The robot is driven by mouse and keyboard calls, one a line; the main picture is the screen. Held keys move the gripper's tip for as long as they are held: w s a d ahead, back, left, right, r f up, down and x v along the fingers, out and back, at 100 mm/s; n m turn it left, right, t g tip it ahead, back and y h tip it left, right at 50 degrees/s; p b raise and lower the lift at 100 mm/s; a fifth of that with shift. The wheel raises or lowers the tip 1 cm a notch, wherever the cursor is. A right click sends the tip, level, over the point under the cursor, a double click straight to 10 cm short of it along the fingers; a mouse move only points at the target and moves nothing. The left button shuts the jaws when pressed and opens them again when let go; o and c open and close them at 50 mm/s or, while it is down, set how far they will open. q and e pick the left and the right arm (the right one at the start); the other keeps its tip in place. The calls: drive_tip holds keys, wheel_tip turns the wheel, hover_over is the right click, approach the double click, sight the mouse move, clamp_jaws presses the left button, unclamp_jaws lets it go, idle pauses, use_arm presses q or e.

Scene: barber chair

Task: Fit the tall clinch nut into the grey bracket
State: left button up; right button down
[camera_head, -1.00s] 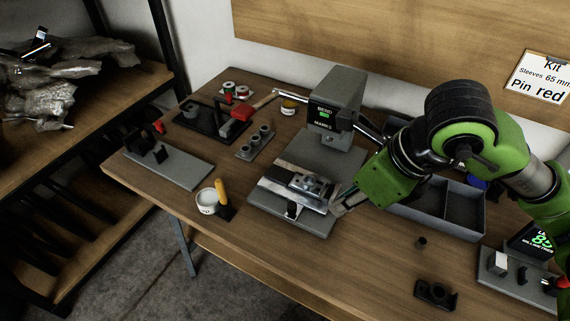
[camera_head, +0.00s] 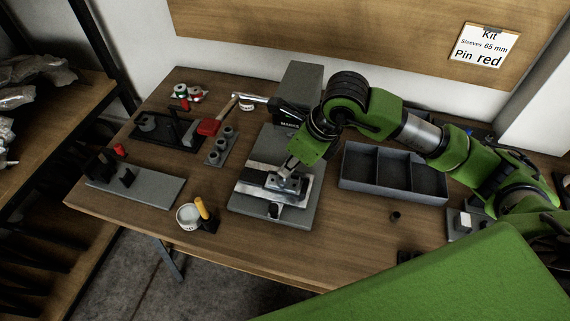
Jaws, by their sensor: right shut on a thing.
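The grey bracket (camera_head: 293,185) lies on the bright metal fixture of a grey base plate (camera_head: 304,219), in the middle of the table. My right gripper (camera_head: 286,170) comes in from the right and points down at the bracket's left part. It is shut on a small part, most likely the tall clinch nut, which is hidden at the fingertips. I cannot tell whether that part is above the bracket, touching it or in it. My left gripper is not in view.
The press (camera_head: 302,88) stands behind the fixture. A grey holder (camera_head: 212,160) with several short cylinders is to the left. A divided tray (camera_head: 393,192) stands right, a white cup (camera_head: 189,216) front left. A small dark cylinder (camera_head: 395,216) stands on mostly clear tabletop.

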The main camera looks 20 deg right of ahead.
drive_tip(key=shift+w+d+f, duration=0.1)
drive_tip(key=shift+w+f, duration=0.9)
drive_tip(key=shift+f, duration=0.2)
drive_tip(key=shift+w+f+p, duration=0.45)
drive_tip(key=shift+w+f, duration=0.15)
drive_tip(key=shift+f, duration=0.15)
wheel_tip(320, 180, down, 3)
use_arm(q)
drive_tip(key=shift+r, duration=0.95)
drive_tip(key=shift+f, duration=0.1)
use_arm(e)
drive_tip(key=shift+f, duration=0.2)
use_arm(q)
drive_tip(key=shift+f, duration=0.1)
use_arm(e)
drive_tip(key=c, duration=2)
unclamp_jaws()
drive_tip(key=shift+r, duration=0.1)
